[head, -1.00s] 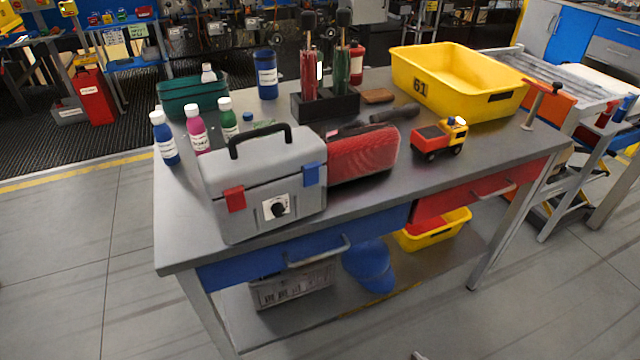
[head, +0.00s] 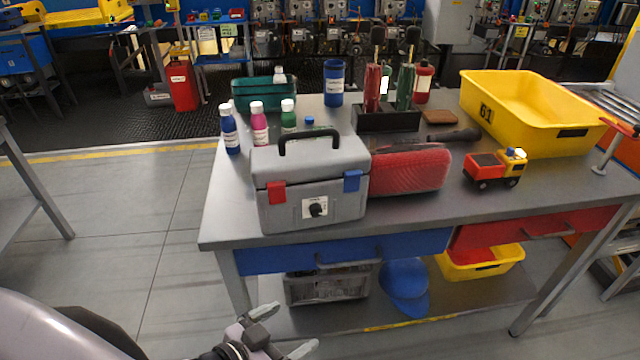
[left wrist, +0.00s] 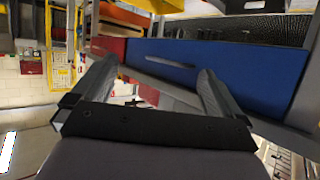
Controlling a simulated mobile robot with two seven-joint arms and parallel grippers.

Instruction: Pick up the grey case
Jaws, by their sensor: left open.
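The grey case (head: 310,187) stands upright on the workbench near its left front edge in the head view. It has a black handle on top, one red and one blue latch, and a round black knob on a white label. My left gripper (head: 283,330) is low in front of the bench, below the case and apart from it. It is open and empty. In the left wrist view its two fingers (left wrist: 152,85) are spread, with the blue drawer (left wrist: 215,65) beyond them. The case cannot be made out in that view. My right gripper is not in view.
A red mesh-like case (head: 412,170) lies right beside the grey case. Several bottles (head: 259,124) stand behind it on the left. A toy truck (head: 496,168) and a yellow bin (head: 535,112) are on the right. The floor left of the bench is clear.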

